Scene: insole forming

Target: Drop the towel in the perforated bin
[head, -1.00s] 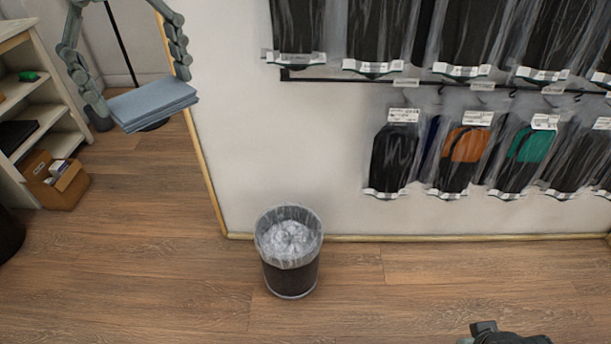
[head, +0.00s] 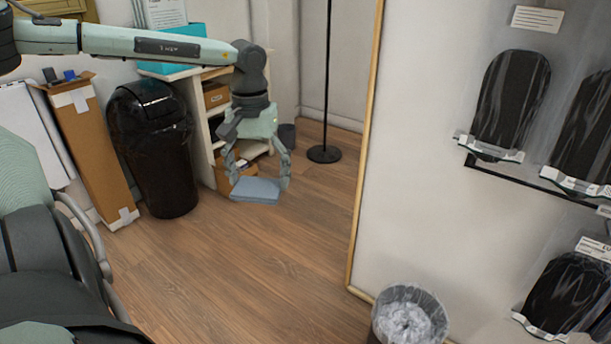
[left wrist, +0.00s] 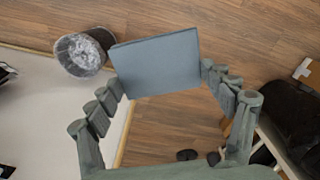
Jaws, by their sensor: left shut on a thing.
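The folded blue-grey towel (head: 256,191) is held flat in my left gripper (head: 258,182), above the floor in front of the shelf. In the left wrist view the towel (left wrist: 157,64) sits between the two jointed fingers of the gripper (left wrist: 162,78), which are shut on its opposite sides. A small dark bin with a clear liner (head: 408,318) stands by the wall corner, partly cut off by the bottom edge. My right gripper is not in view.
A tall black lidded bin (head: 152,148) stands at left beside a cardboard box (head: 93,150). A shelf (head: 203,130), a small grey bin (head: 287,135) and a pole stand (head: 324,153) are behind. Packaged insoles (head: 510,100) hang at right. The middle floor (head: 265,265) is clear.

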